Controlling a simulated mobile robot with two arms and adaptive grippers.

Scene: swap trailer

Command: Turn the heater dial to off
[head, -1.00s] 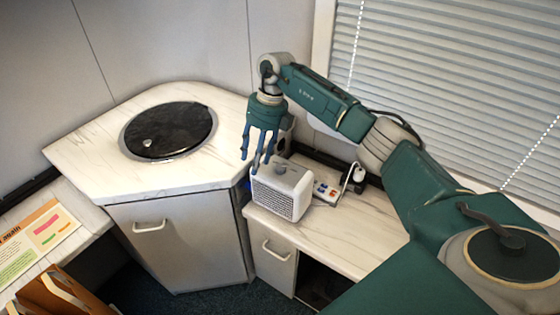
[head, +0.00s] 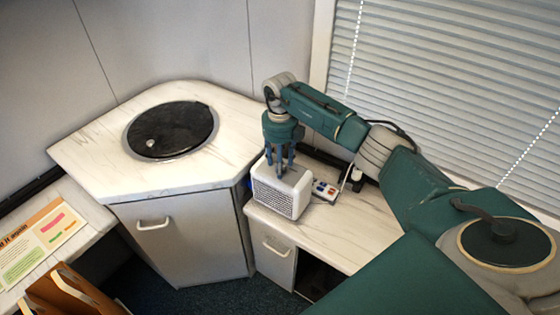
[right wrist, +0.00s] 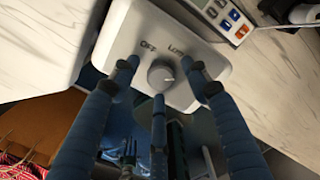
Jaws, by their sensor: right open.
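The white heater (head: 282,195) stands on the low counter, its grille facing front. Its top (right wrist: 140,30) fills the upper middle of the right wrist view, with the words OFF and LOW beside the round grey dial (right wrist: 160,75). I cannot tell exactly where the dial points. My right gripper (head: 280,170) hangs downward over the heater's top. In the right wrist view its open fingers (right wrist: 162,82) are spread around the dial, one of them just below it; I cannot tell whether any touches. In the head view the fingers hide the dial. My left gripper is not in view.
A white-marbled corner counter (head: 85,160) with a round black lid (head: 170,130) stands to the left. The low counter's front right (head: 340,235) is clear. Blinds (head: 450,90) hang behind.

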